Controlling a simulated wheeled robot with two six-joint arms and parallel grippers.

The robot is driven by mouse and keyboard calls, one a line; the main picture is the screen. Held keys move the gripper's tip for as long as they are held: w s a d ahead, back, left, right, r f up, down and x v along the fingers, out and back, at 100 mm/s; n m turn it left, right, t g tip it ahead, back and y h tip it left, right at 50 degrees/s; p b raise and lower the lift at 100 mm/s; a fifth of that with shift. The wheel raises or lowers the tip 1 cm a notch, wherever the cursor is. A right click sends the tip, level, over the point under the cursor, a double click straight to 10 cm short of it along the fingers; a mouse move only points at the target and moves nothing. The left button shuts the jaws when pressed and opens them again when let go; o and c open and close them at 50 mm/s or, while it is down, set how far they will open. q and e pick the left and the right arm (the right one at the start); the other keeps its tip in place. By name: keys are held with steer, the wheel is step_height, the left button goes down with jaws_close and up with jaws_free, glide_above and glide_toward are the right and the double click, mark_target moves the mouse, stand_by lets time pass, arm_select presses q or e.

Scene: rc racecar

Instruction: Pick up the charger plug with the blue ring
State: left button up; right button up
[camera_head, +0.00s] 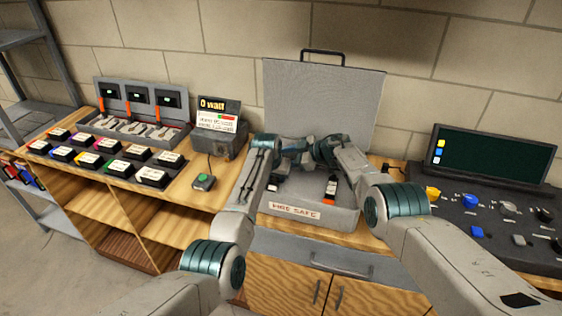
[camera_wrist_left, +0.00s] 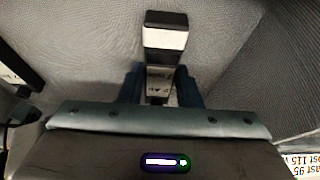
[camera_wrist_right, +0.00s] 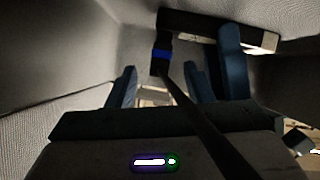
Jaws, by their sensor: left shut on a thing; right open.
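The charger plug with the blue ring (camera_wrist_right: 161,54) shows in the right wrist view as a small black block with a blue band. A dark cable runs from it toward the lower right. My right gripper (camera_wrist_right: 160,88) is open, with the plug ahead of and between its fingers, not gripped. My left gripper (camera_wrist_left: 160,85) is shut on a black-and-white battery pack (camera_wrist_left: 165,42), which also shows above the plug in the right wrist view (camera_wrist_right: 205,27). In the head view both grippers are over the open safe box, and my wrists hide the plug and held pack.
The grey fire-safe box (camera_head: 310,213) has its lid (camera_head: 322,95) raised behind. Another orange, black and white pack (camera_head: 329,189) stands in it. A charger unit (camera_head: 216,130) and several labelled blocks are left; a control panel (camera_head: 480,210) is right.

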jaws_close()
steer(key=shift+r, duration=0.1)
steer(key=shift+w+r, duration=0.1)
steer(key=shift+r, duration=0.75)
step_height(320, 180, up, 8)
arm_select(q)
steer(key=o, duration=1.1)
